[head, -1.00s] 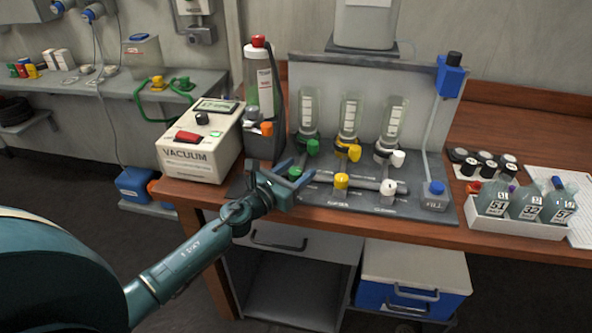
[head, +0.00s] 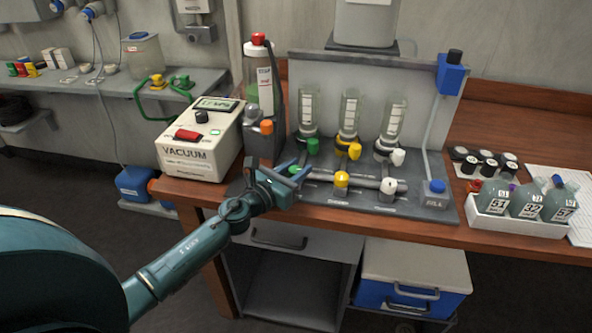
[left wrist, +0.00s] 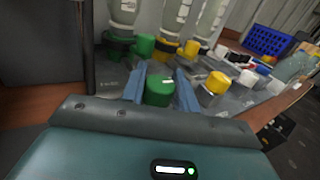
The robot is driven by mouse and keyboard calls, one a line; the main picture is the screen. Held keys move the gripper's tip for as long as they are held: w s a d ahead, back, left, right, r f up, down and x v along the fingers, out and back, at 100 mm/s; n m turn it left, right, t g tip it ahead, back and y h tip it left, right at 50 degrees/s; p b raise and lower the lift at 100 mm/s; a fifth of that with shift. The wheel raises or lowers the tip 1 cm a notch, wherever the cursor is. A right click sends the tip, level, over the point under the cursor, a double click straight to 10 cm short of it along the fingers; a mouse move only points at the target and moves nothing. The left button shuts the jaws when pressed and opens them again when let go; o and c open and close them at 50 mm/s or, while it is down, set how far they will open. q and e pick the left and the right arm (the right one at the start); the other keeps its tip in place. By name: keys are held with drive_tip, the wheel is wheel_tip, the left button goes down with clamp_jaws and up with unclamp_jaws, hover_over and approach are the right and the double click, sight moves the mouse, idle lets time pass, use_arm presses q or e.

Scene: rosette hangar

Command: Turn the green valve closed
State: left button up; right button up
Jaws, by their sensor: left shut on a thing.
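The green valve knob (head: 295,170) is at the left front of the grey manifold board (head: 445,207), partly hidden by my gripper in the head view. My left gripper (head: 300,175) is shut on it. In the left wrist view, the green knob (left wrist: 160,90) stands between the two blue fingers. A second green knob (head: 313,146) sits higher, under the left glass cylinder (head: 306,110). A yellow knob (head: 341,180) and a white knob (head: 388,186) are to the right along the pipe. My right gripper is not in view.
A vacuum box (head: 200,145) stands left of the board, beside an upright bottle with a red cap (head: 258,38). A white tray (head: 515,226) of labelled bottles is on the right. A blue fill post (head: 450,75) rises at the board's right.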

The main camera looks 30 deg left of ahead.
use_arm(q)
drive_tip(key=m+h+b, duration=0.1)
drive_tip(key=b, duration=0.1)
drive_tip(key=m+g+h+b, duration=0.1)
drive_tip(key=h+b, duration=0.1)
drive_tip(key=shift+f+b, duration=0.3)
drive_tip(key=shift+f, duration=0.1)
drive_tip(key=shift+m+g+h+b, duration=0.3)
drive_tip(key=shift+m+h+b, duration=0.2)
drive_tip(key=shift+h+b, duration=0.3)
drive_tip(key=shift+f+m+g+h+b, duration=0.1)
drive_tip(key=shift+m+g+h+b, duration=0.3)
drive_tip(key=shift+b, duration=0.6)
drive_tip(key=m+g+h+b, duration=0.2)
drive_tip(key=h+b, duration=0.1)
drive_tip(key=b, duration=0.2)
drive_tip(key=shift+b, duration=0.35)
drive_tip(key=shift+r+m+g+h+b, duration=0.55)
drive_tip(key=shift+m+g+b, duration=0.25)
drive_tip(key=shift+b, duration=0.3)
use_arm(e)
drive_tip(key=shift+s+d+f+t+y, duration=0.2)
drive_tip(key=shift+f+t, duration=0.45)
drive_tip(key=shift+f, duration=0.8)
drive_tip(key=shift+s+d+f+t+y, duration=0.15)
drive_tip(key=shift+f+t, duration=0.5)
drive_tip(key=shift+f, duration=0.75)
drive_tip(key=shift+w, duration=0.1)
